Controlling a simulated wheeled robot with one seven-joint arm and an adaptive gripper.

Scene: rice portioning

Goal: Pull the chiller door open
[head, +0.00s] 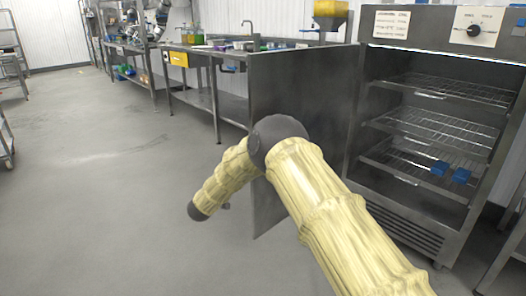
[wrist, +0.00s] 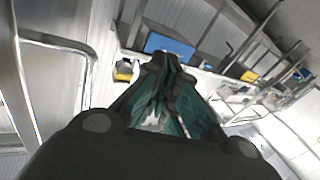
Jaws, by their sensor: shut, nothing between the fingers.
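The chiller (head: 405,208) stands at the right in the head view. Its dark grey door (head: 300,95) is swung wide open, out from the left side of the cabinet, and the lit interior shows. The door's handle cannot be made out. My arm in its yellow sleeve crosses in front of the lower door, and its far part is left of the door. My gripper itself is not discernible in the head view. In the wrist view my gripper (wrist: 167,62) is shut and empty, its fingertips together. I cannot tell the door in that view.
Wire shelves (head: 440,128) fill the chiller, with blue items (head: 450,173) on a lower one. A steel counter (head: 207,85) with a sink runs behind the door. A rack (head: 10,65) stands at the far left. The floor (head: 100,190) between is clear.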

